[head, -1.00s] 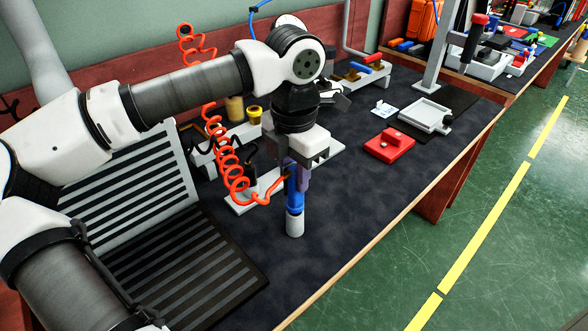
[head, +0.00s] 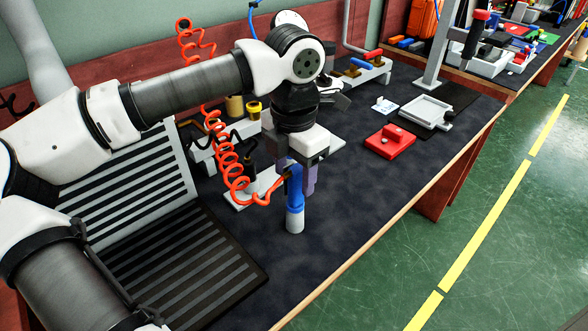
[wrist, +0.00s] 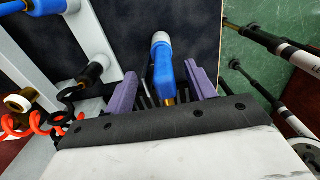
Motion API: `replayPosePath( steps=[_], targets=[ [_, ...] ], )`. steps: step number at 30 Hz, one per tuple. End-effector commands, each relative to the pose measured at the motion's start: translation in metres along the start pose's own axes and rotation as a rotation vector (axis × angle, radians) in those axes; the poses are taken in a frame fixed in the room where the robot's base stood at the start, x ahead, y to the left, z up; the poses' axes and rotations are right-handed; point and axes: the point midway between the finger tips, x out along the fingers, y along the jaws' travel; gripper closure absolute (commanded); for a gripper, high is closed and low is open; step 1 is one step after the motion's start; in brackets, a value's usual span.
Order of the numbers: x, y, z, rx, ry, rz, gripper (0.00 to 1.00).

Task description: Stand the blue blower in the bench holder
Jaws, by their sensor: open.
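The blue blower (head: 294,188) stands upright near the middle of the bench, with the orange coiled hose (head: 232,165) running to its top. Its lower end meets a grey cup-like cylinder (head: 295,221) on the dark bench top, which looks like the holder. I cannot tell how deep it sits. My gripper (head: 300,180) is open around the blower's upper part, pointing down. In the wrist view the blower (wrist: 164,70) lies between the two purple fingers of my gripper (wrist: 163,80), with a gap on its right side.
A striped black-and-white stand (head: 190,250) is at left. A red block (head: 390,143) and a grey tray (head: 426,112) lie to the right. A rack with red and blue handles (head: 362,70) stands behind. The bench top between blower and front edge is clear.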

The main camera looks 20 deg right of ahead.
Motion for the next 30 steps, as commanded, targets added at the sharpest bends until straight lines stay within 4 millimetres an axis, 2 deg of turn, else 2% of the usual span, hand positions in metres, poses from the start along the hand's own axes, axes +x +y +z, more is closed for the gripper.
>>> replayPosePath(
  steps=[5,15,18,24,30],
  targets=[
    [-0.02,0.0,0.001,-0.001,-0.002,0.003,0.45],
    [-0.097,0.0,0.001,-0.001,-0.002,0.004,0.45],
    [-0.115,0.0,0.001,-0.001,-0.002,0.002,0.45],
    [-0.135,0.0,0.0,0.001,-0.001,0.001,0.45],
    [-0.138,0.0,0.0,0.001,0.0,0.001,0.45]
  ],
)
